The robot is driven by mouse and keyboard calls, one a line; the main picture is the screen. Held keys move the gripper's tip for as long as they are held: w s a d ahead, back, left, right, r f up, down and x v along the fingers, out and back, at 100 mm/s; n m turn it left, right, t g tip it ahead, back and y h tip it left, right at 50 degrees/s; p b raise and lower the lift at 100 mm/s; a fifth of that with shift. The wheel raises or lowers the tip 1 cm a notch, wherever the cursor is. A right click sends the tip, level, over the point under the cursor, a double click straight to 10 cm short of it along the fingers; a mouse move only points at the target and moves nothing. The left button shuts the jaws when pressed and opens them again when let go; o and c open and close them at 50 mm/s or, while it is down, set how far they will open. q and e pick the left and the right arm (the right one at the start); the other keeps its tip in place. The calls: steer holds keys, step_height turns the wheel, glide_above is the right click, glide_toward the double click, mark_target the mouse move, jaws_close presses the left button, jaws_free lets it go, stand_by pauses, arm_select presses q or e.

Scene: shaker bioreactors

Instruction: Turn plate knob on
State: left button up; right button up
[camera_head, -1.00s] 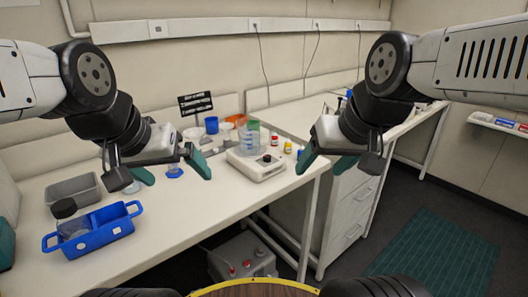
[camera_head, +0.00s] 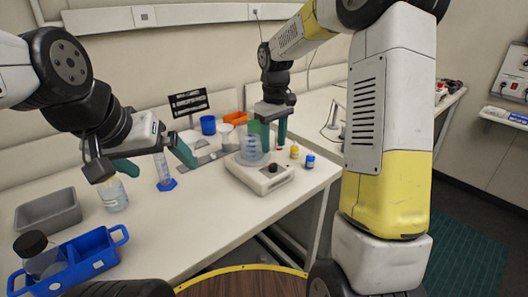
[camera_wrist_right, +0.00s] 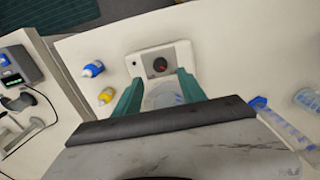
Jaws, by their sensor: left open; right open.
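The white stirring plate (camera_head: 259,176) stands on the bench with a clear beaker (camera_head: 251,145) on top. Its dark knob with a red mark (camera_head: 272,168) is on the front part; in the right wrist view the knob (camera_wrist_right: 160,65) lies a little beyond my fingertips. My right gripper (camera_head: 270,135) is open, pointing down behind the beaker in the head view, its teal fingers on either side of the beaker in the wrist view (camera_wrist_right: 155,83). I cannot tell whether they touch it. My left gripper (camera_head: 155,160) is open and empty above the bench at left.
A blue cylinder base (camera_head: 166,185), a glass bottle (camera_head: 114,197), a grey tray (camera_head: 48,211) and a blue crate (camera_head: 96,262) are at left.

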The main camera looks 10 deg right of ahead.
mark_target(273, 165)
step_height(273, 165, down, 8)
steer(key=shift+r, duration=0.1)
stand_by(0.4)
jaws_close()
